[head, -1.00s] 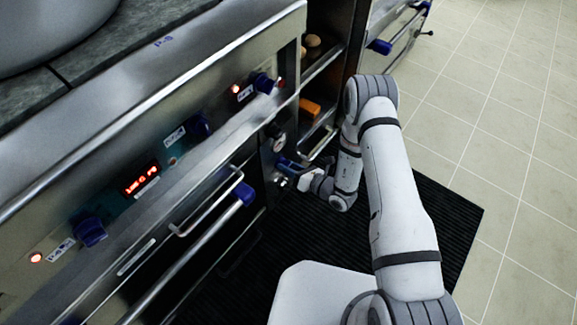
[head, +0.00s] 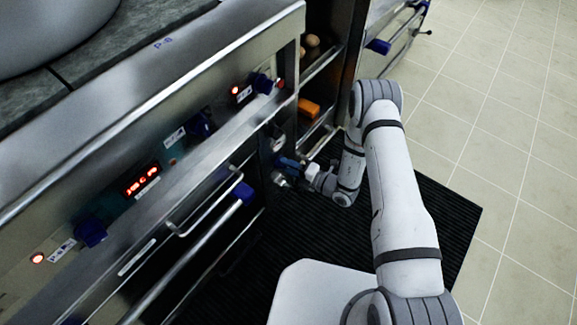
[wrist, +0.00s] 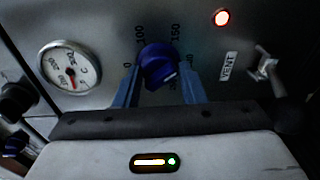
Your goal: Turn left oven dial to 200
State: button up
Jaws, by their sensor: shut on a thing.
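The blue oven dial (wrist: 158,63) sits on a metal panel in the middle of the wrist view. My gripper (wrist: 159,88) is shut on this dial, with one blue finger on each side of it. Printed numbers ring the dial: 0 at the left, 100 at the upper left and 150 at the upper right. Marks at the lower right are partly hidden by the right finger. A pale mark shows low on the right of the dial's face. In the head view my gripper (head: 286,168) is at the oven front, and the dial is mostly hidden there.
A round gauge (wrist: 70,67) is left of the dial. A lit red lamp (wrist: 222,17) and a VENT switch (wrist: 265,66) are to the right. Oven handles (head: 215,205) jut out left of my gripper. An open shelf (head: 318,110) is above it. The tiled floor at right is clear.

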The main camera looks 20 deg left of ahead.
jog(key=shift+w+d+f+m+y, duration=0.1)
jog(key=shift+m+y, duration=0.15)
jog(key=shift+m, duration=1.5)
jog(key=shift+w+m+y, duration=0.1)
jog(key=shift+m+y, duration=0.15)
jog(key=shift+m, duration=1.5)
jog(key=o, duration=1)
jog(key=shift+s, duration=0.1)
jog(key=p+v, duration=0.1)
jog(key=v, duration=0.6)
jog(key=shift+d, duration=0.35)
